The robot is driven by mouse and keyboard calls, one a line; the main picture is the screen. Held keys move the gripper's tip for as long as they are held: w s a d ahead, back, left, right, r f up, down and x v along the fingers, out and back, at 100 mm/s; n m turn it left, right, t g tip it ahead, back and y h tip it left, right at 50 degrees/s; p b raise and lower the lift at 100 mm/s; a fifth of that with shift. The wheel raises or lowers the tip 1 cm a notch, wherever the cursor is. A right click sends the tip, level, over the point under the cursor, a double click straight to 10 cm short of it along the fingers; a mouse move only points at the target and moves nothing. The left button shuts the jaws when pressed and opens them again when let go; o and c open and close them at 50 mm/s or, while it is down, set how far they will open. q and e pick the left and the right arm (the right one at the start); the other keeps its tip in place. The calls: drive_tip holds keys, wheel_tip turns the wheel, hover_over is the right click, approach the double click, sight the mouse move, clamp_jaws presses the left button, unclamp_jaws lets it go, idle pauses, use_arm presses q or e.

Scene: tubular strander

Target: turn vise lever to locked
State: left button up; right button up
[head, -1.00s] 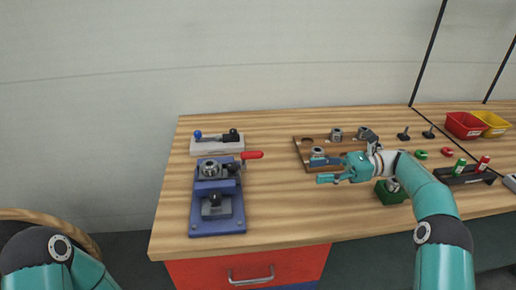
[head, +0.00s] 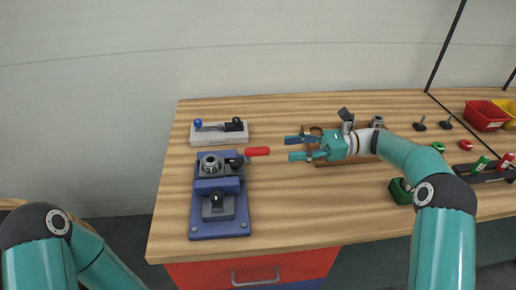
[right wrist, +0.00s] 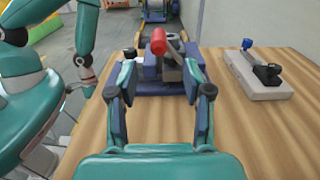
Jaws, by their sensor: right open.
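The blue vise (head: 219,200) stands on the left part of the bench with a round metal part (head: 211,164) at its top. Its lever has a red handle (head: 257,151) that points to the right in the head view. In the right wrist view the red handle (right wrist: 159,42) points toward the camera, ahead of the fingers and roughly between them. My right gripper (head: 291,148) is open and empty, a short way right of the handle and apart from it; its two fingers also show in the right wrist view (right wrist: 158,92). My left gripper is out of the head view.
A grey block with a blue-knobbed lever (head: 219,131) sits behind the vise. A brown tray (head: 340,159) with metal parts lies behind my right gripper. A green block (head: 400,191), red bin (head: 485,116) and yellow bin (head: 508,108) are to the right. Bench between vise and gripper is clear.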

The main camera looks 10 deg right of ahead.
sight(258, 151)
drive_tip(key=a+p, duration=0.1)
drive_tip(key=a, duration=0.8)
drive_tip(key=shift+a, duration=0.25)
drive_tip(key=shift+c, duration=0.2)
clamp_jaws()
